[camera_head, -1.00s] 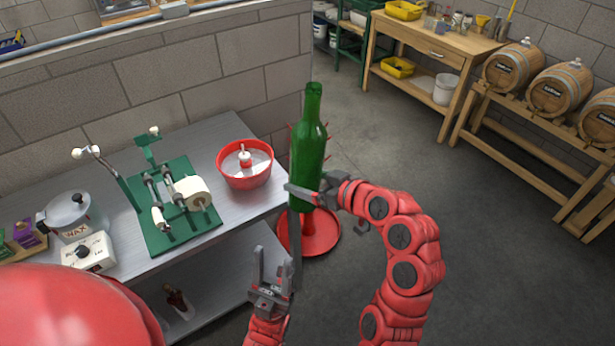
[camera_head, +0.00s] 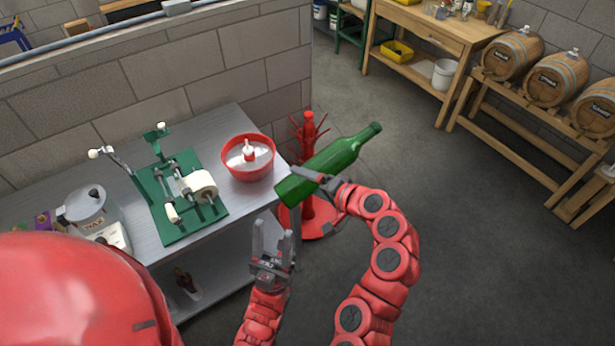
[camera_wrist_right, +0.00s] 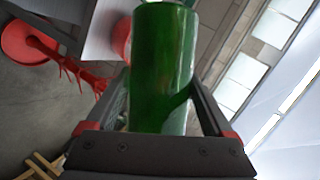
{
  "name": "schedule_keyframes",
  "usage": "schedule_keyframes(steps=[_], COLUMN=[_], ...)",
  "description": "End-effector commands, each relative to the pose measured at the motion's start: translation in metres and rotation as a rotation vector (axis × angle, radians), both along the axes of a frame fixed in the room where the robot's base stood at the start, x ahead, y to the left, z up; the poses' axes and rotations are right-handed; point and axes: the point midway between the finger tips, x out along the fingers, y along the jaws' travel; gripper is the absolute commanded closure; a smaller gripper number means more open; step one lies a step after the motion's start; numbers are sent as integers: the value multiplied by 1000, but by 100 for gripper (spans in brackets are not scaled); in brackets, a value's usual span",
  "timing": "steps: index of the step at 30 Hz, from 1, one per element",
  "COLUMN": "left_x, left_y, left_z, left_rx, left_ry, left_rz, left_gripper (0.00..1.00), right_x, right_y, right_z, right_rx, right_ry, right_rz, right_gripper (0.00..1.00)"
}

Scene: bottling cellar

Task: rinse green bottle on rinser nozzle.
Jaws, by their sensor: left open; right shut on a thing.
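The green bottle (camera_head: 336,159) is tilted in the head view, its neck pointing up to the right and its base to the lower left. My right gripper (camera_head: 312,180) is shut on its body; in the right wrist view the bottle (camera_wrist_right: 162,65) lies between the two fingers. My left gripper (camera_head: 270,240) is open and empty, pointing up in front of the table's right edge.
A red bottle tree (camera_head: 309,127) stands on the floor behind the bottle. A green labelling machine (camera_head: 180,200) and a wax pot (camera_head: 88,210) stand on the steel table (camera_head: 222,125). Barrels (camera_head: 556,80) rest on a wooden rack at right. The floor between is clear.

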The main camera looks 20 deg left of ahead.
Motion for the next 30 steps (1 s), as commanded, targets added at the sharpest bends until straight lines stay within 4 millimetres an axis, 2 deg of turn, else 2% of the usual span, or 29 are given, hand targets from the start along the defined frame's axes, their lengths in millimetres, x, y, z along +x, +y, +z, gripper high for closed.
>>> schedule_keyframes(steps=[16,30], left_x=[0,0], left_y=[0,0], left_z=[2,2], left_rx=[0,0], left_ry=[0,0], left_rz=[0,0], left_gripper=[50,50], right_x=[0,0], right_y=[0,0], right_z=[2,1], right_rx=[287,474], right_ry=[584,980], right_rz=[-268,-452], right_gripper=[100,100])
